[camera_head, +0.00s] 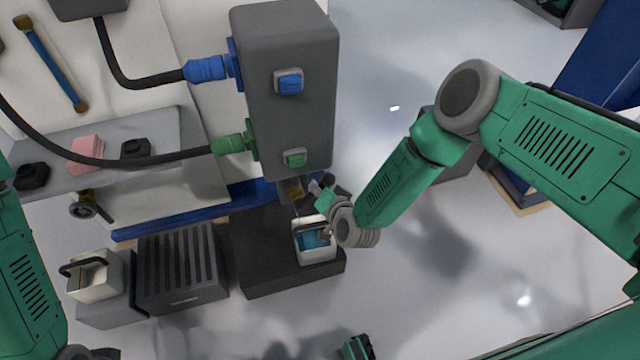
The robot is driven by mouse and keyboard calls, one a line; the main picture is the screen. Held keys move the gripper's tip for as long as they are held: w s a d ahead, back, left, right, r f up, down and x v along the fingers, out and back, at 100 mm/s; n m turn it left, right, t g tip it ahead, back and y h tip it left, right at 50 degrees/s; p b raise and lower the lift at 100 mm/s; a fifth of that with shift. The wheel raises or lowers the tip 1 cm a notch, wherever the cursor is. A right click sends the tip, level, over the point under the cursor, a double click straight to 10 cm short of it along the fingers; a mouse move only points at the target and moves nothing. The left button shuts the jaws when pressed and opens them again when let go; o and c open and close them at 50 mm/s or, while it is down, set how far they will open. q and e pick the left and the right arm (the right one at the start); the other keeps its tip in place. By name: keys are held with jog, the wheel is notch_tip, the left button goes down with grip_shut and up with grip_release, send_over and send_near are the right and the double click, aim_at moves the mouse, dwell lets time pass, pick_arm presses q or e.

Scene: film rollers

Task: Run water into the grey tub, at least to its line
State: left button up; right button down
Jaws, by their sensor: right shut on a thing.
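The light grey tub (316,254) stands upright on a dark block under the big grey box. Blue water shows inside it; how it stands to the line is too small to tell. A brownish spout (295,190) comes down above the tub, with a thin pale streak below it. My right gripper (325,187) is beside the spout, above the tub's back edge. It is shut on a small dark part there, apparently the tap handle; the wrist hides much of it.
The tall grey box (287,120) carries blue and green hose fittings. A cream box with a black handle (95,277) and a dark ribbed crate (181,268) stand left of the dark block (262,262). A shelf (165,130) holds small items.

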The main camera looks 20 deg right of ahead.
jog(key=shift+r+n+h+p, duration=0.25)
jog(key=shift+n+h+p, duration=0.05)
jog(key=shift+s+a, duration=0.1)
dwell(0.3)
jog(key=c, duration=1.7)
grip_release()
jog(key=shift+o, duration=1.3)
jog(key=shift+s+r, duration=0.1)
jog(key=shift+r, duration=0.05)
